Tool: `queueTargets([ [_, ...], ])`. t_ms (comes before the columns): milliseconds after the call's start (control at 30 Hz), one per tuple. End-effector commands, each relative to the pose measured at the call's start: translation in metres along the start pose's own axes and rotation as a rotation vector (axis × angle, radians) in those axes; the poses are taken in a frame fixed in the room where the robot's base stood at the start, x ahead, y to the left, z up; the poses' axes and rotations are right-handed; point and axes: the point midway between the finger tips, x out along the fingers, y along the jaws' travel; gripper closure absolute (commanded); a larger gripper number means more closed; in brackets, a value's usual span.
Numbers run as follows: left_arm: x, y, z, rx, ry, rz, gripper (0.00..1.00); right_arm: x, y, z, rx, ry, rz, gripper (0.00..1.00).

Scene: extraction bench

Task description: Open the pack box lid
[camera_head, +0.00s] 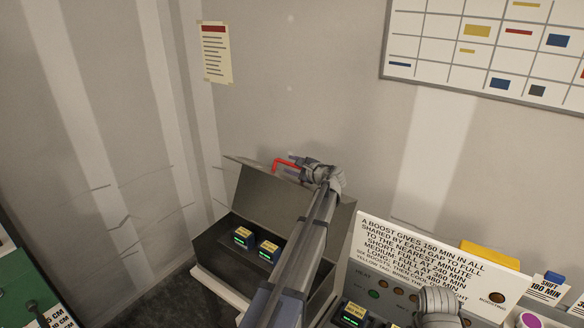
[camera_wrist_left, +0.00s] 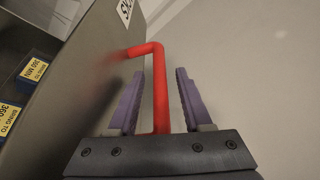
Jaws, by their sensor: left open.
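The pack box (camera_head: 222,262) is a dark grey case in the lower middle of the head view. Its lid (camera_head: 268,197) stands raised and tilted back, so the inside shows. A red handle (camera_head: 281,162) is at the lid's upper edge. My left gripper (camera_head: 294,166) is at this handle, its arm crossing in front of the lid and box. In the left wrist view the red handle (camera_wrist_left: 159,85) runs between the two open purple fingers (camera_wrist_left: 158,85), with gaps on both sides. My right wrist (camera_head: 438,304) shows at the bottom; its fingers cannot be made out.
Two packs with yellow labels (camera_head: 243,236) (camera_head: 268,250) sit inside the box. A text board (camera_head: 430,262), a yellow block (camera_head: 489,254) and another pack (camera_head: 353,314) are to the right. The wall behind carries a notice and a chart.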

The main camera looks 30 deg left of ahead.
Motion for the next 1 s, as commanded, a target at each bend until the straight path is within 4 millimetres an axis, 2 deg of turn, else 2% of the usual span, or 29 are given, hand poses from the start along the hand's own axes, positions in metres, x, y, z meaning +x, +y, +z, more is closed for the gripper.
queueTargets([
  [133,-0.0006,-0.0001,0.0002,0.0,0.0,0.0,0.53,-0.0003,0.0001,0.0,0.0,0.0,0.0,0.5],
  [567,-0.0009,0.0,0.0,0.0,0.0,0.0,1.0,-0.0003,0.0001,0.0001,0.0,0.0,0.0,0.5],
  [1000,-0.0011,0.0002,-0.0001,0.0,0.001,0.0,1.0,-0.0002,0.0001,0.0,0.0,0.0,0.0,0.5],
])
